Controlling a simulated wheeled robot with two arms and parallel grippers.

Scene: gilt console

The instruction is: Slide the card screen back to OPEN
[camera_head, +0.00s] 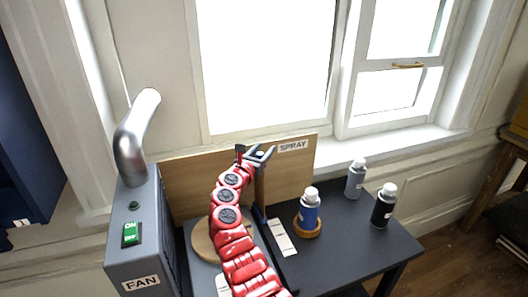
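A tan board (185,180) stands upright at the back of the dark table, with a SPRAY label (293,146) at its upper right. A narrow upright panel edge (261,188) stands in front of it, just right of my red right arm. I cannot tell for certain which panel is the card screen, and no OPEN marking is readable. My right gripper (264,152) is at the top of this panel edge, its grey fingers spread apart. Whether it touches the panel is unclear. My arm hides part of the boards and table. My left gripper is out of view.
A grey FAN box (141,255) with a green switch (131,234) and silver pipe stands left. A blue bottle (309,212) stands on a wooden ring; a grey bottle (356,178) and black bottle (383,206) stand right. A white card (281,238) lies centrally.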

